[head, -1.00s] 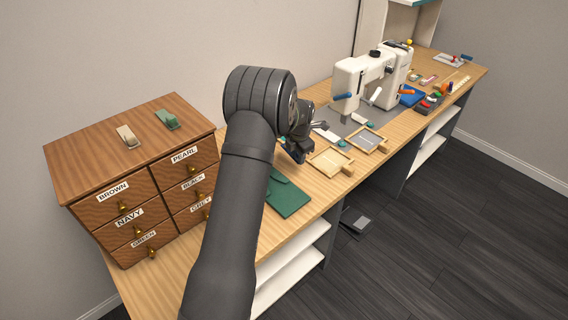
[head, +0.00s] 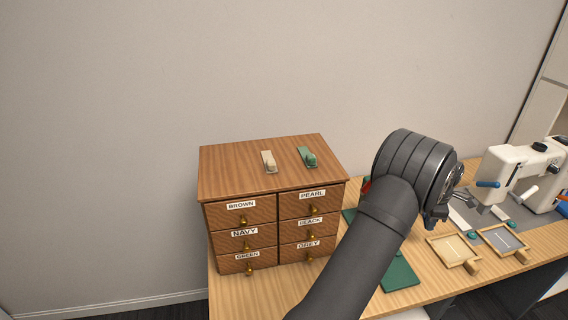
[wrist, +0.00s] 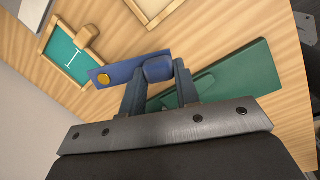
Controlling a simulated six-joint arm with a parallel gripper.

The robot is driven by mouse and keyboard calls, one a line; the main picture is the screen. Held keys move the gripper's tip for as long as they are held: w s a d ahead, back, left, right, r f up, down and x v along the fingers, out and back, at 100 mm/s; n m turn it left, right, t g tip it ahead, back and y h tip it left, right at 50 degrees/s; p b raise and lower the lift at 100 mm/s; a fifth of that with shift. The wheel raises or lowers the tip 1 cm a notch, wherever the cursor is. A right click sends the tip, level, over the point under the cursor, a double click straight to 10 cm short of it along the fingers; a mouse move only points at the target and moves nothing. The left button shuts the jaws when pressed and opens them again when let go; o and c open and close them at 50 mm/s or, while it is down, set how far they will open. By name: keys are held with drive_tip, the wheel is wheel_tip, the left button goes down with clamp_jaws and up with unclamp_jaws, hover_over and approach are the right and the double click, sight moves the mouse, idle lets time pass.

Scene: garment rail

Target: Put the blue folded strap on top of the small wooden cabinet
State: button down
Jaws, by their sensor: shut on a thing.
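The blue folded strap (wrist: 122,71), with a gold button at its left end, is between the two fingers of my gripper (wrist: 158,76) in the wrist view. The gripper is shut on it, with the strap above the worktop. In the head view my arm hides most of the gripper and I cannot make out the strap clearly. The small wooden cabinet (head: 228,169) stands left of my arm, with labelled drawers. On its top lie a beige folded strap (head: 268,162) and a green folded strap (head: 307,157).
A green flat piece (head: 400,274) lies on the worktop; it also shows below the gripper in the wrist view (wrist: 250,72). Framed trays (head: 441,254) and a white sewing machine (head: 520,170) stand to the right. The cabinet top has bare room at its left and front.

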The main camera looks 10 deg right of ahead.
drive_tip(key=s+a+r+m+g, duration=0.1)
drive_tip(key=s+a+r+m, duration=0.1)
drive_tip(key=a+r+m, duration=0.7)
drive_tip(key=s+a+r+m+g, duration=0.25)
drive_tip(key=a+r+m, duration=0.45)
drive_tip(key=r, duration=0.4)
drive_tip(key=w+a+r+m+y, duration=0.1)
drive_tip(key=w+a+r+m, duration=0.2)
drive_tip(key=w+a+m, duration=0.4)
drive_tip(key=s+a+r+n+t, duration=0.1)
drive_tip(key=a+r+n, duration=0.45)
drive_tip(key=n, duration=0.85)
drive_tip(key=s+a+r+n+t, duration=0.2)
drive_tip(key=a+r+n, duration=0.4)
drive_tip(key=n, duration=0.8)
hover_over(295, 173)
drive_tip(key=shift+g, duration=0.25)
drive_tip(key=f, duration=0.8)
drive_tip(key=shift+s+a, duration=0.15)
drive_tip(key=shift+s, duration=0.05)
drive_tip(key=shift+w+a+f, duration=0.1)
drive_tip(key=shift+f, duration=2)
